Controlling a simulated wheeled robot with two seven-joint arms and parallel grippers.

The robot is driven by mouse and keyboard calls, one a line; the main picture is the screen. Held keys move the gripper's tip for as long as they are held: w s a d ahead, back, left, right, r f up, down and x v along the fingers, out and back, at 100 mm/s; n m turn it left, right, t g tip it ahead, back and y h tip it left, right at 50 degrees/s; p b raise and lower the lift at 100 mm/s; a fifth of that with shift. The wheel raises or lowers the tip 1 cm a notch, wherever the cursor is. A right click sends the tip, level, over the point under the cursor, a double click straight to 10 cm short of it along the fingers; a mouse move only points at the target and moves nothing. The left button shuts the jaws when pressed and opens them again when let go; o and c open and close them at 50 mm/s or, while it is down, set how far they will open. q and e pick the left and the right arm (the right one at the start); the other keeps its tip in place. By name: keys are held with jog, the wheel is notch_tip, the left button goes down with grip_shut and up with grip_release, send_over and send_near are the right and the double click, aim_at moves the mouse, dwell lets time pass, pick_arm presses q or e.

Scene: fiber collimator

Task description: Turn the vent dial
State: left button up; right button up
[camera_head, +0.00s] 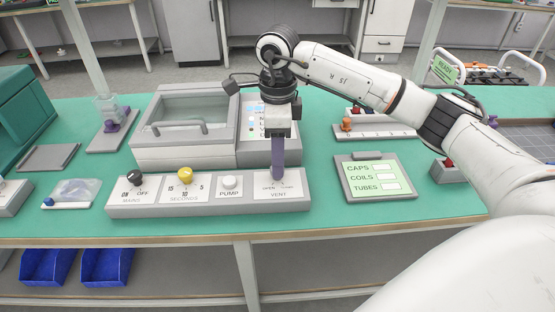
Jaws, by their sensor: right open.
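A grey control panel (150,212) stands near the front edge of the bench. It carries a black mains knob (134,179), a yellow seconds knob (185,175), a white pump button (230,181) and a white plate marked VENT (279,195) at its right end. My right gripper (278,176) points straight down over the vent plate, its purple-grey fingers at the height of the dial. The fingers hide most or all of the vent dial, so its setting and any contact cannot be told. The gripper is open. My left gripper is not in view.
A grey chamber with a clear lid (186,112) stands behind the panel. A board with CAPS, COILS and TUBES labels (371,178) lies to the right. A small bag (75,190) and a teal case (22,115) are at left. Green bench (325,199) is bare right of the panel.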

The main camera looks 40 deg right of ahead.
jog(key=shift+f, duration=0.9)
jog(key=c, duration=1.1)
jog(key=shift+o, duration=0.2)
jog(key=shift+m, duration=0.4)
jog(key=m+p, duration=0.1)
jog(key=m, duration=0.7)
jog(key=shift+r+m+p, duration=0.1)
jog(key=shift+m+p, duration=0.2)
jog(key=shift+m, duration=0.1)
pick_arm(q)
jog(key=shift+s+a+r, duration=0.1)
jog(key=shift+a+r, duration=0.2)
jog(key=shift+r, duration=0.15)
pick_arm(e)
jog(key=shift+m, duration=1.1)
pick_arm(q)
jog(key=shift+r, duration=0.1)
